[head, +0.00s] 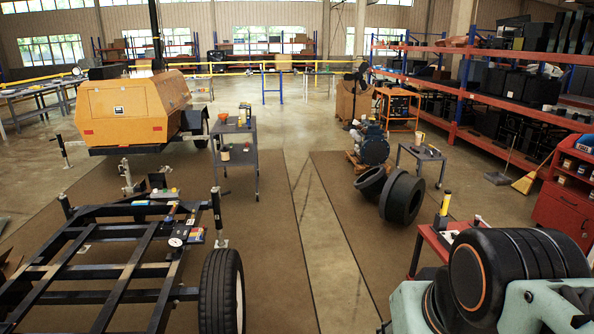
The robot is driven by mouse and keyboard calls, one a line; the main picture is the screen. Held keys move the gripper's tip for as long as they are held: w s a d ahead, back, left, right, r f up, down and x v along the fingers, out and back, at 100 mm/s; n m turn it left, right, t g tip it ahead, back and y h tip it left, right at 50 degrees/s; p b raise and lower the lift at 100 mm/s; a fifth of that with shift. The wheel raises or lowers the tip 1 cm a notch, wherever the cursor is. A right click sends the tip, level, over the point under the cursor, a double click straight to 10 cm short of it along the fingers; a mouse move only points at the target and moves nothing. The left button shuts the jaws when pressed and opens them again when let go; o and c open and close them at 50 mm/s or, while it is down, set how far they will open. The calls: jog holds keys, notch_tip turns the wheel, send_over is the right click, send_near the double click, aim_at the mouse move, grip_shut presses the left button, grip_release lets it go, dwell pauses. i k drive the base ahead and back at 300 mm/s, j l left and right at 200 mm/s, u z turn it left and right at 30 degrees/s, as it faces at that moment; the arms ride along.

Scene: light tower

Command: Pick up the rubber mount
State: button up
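I cannot make out the rubber mount for certain; the small parts in view are too small to tell apart. A cluster of small items lies on the black trailer frame (140,262) at the lower left, among them a round white gauge (176,242). Other small items stand on the grey cart (236,128) behind the frame. My gripper is not in view. Part of my arm fills the lower right corner and hides some of what stands there.
A trailer wheel (222,292) stands at the frame's right side. Bare floor (325,235) runs up the middle. A red table (428,236) stands partly behind my arm. An orange light tower (125,108) is at the left.

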aim_at(168, 220)
jog(key=i+z, duration=0.2)
jog(key=i, duration=0.95)
jog(key=i+u, duration=0.1)
jog(key=i, duration=1.1)
jog(key=i+u, duration=0.15)
jog(key=i, duration=0.4)
jog(key=i+l+u, duration=0.2)
jog(key=i, duration=0.4)
jog(key=i+u, duration=0.15)
jog(key=i, duration=1.05)
jog(key=i+u, duration=0.3)
jog(key=i, duration=0.2)
jog(key=i+u, duration=0.3)
jog(key=i, duration=0.2)
jog(key=i+u, duration=0.8)
jog(key=u, duration=0.15)
jog(key=i+u, duration=0.4)
jog(key=i+l+u, duration=0.1)
jog(key=i+u, duration=0.35)
jog(key=l+u, duration=0.25)
jog(key=i+l, duration=0.05)
jog(key=l, duration=0.05)
